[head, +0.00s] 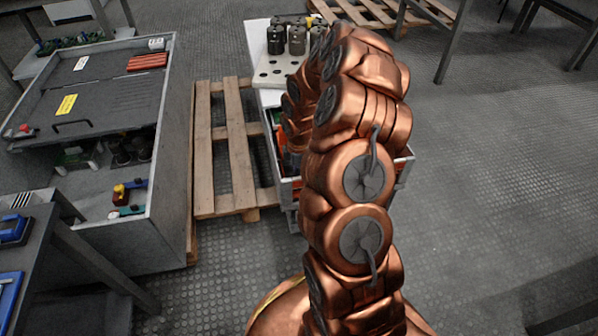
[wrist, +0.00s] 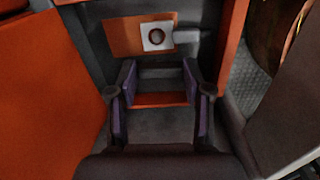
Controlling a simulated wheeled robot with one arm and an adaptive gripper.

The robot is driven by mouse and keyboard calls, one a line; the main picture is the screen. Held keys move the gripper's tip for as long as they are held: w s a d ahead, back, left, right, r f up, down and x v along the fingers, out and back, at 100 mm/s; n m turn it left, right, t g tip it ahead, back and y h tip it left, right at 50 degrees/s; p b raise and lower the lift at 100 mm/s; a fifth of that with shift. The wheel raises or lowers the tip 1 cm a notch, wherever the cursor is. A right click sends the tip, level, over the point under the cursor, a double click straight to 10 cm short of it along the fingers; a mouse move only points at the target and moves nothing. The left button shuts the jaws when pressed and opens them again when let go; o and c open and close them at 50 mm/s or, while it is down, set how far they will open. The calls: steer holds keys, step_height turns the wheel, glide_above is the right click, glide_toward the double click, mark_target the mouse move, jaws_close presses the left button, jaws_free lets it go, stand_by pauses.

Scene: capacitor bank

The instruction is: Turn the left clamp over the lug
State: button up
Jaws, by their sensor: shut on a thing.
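In the wrist view my gripper (wrist: 160,88) points into a narrow space, its two purple-padded fingers on either side of a dark grey and orange piece. This piece, which looks like the clamp (wrist: 160,99), is held between the fingers. Just beyond the fingertips is a pale square with a dark round centre, probably the lug (wrist: 157,36), on an orange plate. A short grey stub lies to its right. The clamp appears apart from the pale square, not over it. In the head view my copper-coloured arm hides the gripper, clamp and lug.
Orange panels (wrist: 45,90) flank the gripper closely in the wrist view. In the head view, a white table (head: 257,32) holds dark cylinders (head: 276,40). A grey cabinet (head: 165,165) and a wooden pallet (head: 237,150) stand left. The floor at right is clear.

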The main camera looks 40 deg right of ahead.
steer(key=m+p, duration=0.4)
steer(key=shift+r+m, duration=0.2)
steer(key=shift+m, duration=0.1)
steer(key=m+p, duration=0.3)
steer(key=m, duration=0.1)
steer(key=shift+m, duration=0.3)
steer(key=m+p, duration=0.2)
steer(key=m, duration=0.3)
steer(key=shift+f+p, duration=0.15)
steer(key=shift+p, duration=0.25)
steer(key=shift+s+f+m+p, duration=0.15)
steer(key=shift+m+p, duration=0.15)
steer(key=shift+m, duration=0.45)
steer(key=shift+s+r+m+p, duration=0.1)
steer(key=shift+m+p, duration=0.15)
steer(key=shift+m, duration=0.5)
steer(key=shift+a+f, duration=0.1)
steer(key=shift+f, duration=0.05)
steer(key=o, duration=1.2)
steer(key=shift+c, duration=0.2)
steer(key=shift+w, duration=0.1)
steer(key=shift+w, duration=0.1)
steer(key=shift+r, duration=0.25)
